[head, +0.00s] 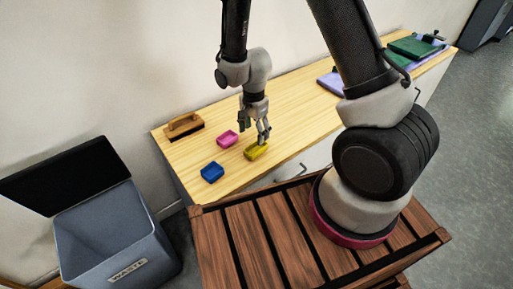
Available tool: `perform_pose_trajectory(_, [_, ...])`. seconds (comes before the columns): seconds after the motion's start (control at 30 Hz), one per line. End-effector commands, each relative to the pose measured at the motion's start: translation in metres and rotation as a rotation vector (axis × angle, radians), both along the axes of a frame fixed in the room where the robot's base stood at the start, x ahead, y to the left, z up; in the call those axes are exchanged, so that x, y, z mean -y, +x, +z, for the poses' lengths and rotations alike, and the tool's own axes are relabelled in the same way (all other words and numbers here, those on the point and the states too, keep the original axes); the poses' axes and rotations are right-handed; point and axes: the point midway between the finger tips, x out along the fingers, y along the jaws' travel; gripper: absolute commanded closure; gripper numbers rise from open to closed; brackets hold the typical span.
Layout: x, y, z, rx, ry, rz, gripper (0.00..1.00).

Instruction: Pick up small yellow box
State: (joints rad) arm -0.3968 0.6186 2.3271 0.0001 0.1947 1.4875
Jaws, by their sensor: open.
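The small yellow box (257,150) lies on the light wooden table (300,110), near its front edge. My gripper (256,138) points down just above and over the back of the yellow box. Its fingers are open, and one fingertip partly overlaps the box in the picture. I cannot tell whether a finger touches the box.
A pink box (227,138) and a blue box (212,172) lie to the left. A brown brush-like block (184,125) is at the table's left end. Green and purple items (412,47) lie far right. A waste bin (115,240) stands open at lower left.

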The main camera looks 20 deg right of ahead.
Motion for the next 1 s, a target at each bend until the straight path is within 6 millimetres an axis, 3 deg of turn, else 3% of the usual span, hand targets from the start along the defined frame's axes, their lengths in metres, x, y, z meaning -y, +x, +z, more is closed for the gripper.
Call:
perform_pose_trajectory(0.6, [-0.003, -0.002, -0.074, -0.003, -0.001, -0.037, 0.35])
perform_pose_trajectory(0.87, [-0.003, -0.001, -0.078, -0.001, 0.000, -0.037, 0.35])
perform_pose_trajectory(1.0, [-0.003, -0.001, -0.078, -0.001, 0.000, -0.036, 0.57])
